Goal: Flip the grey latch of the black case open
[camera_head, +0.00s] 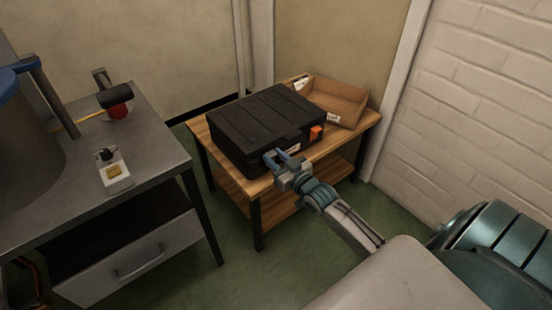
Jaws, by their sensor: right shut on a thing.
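The black case (262,122) lies closed on a wooden table. An orange latch (316,132) shows on its front side, toward the right. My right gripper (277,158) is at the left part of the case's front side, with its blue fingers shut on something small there. This is likely the grey latch, but the fingers hide it and I cannot make it out. My left gripper is not in view.
The wooden table (258,187) has a lower shelf. An open cardboard box (345,98) stands behind the case at the right. A grey workbench (150,160) at the left holds a hammer (115,96), a red object (119,111) and a small pale device (115,175). Green floor lies between.

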